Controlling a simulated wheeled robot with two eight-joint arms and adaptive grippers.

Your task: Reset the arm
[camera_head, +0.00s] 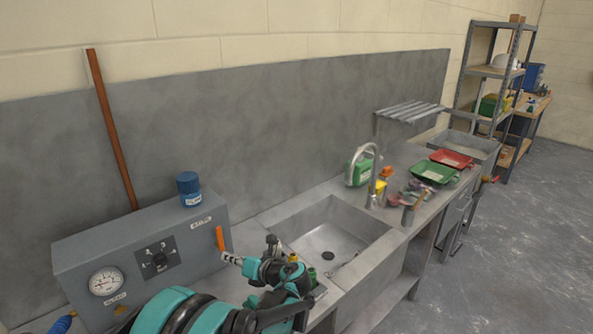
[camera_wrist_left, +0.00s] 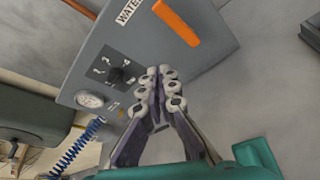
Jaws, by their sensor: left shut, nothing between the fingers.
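My left arm comes in from the lower left of the head view. Its gripper (camera_head: 231,258) is shut and empty, with its tips near the right end of the grey control box (camera_head: 85,247). In the wrist view the closed fingertips (camera_wrist_left: 163,74) appear in front of the same box (camera_wrist_left: 150,60), and the orange lever (camera_wrist_left: 176,22) lies beyond them. I cannot tell from these views whether the fingers touch the box. The lever also shows upright in the head view (camera_head: 220,238). My right gripper is in neither view.
A sink (camera_head: 335,236) with a tap (camera_head: 366,165) lies to the right. Green (camera_head: 434,173) and red (camera_head: 452,159) trays are farther along. Open floor (camera_head: 510,250) is at right.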

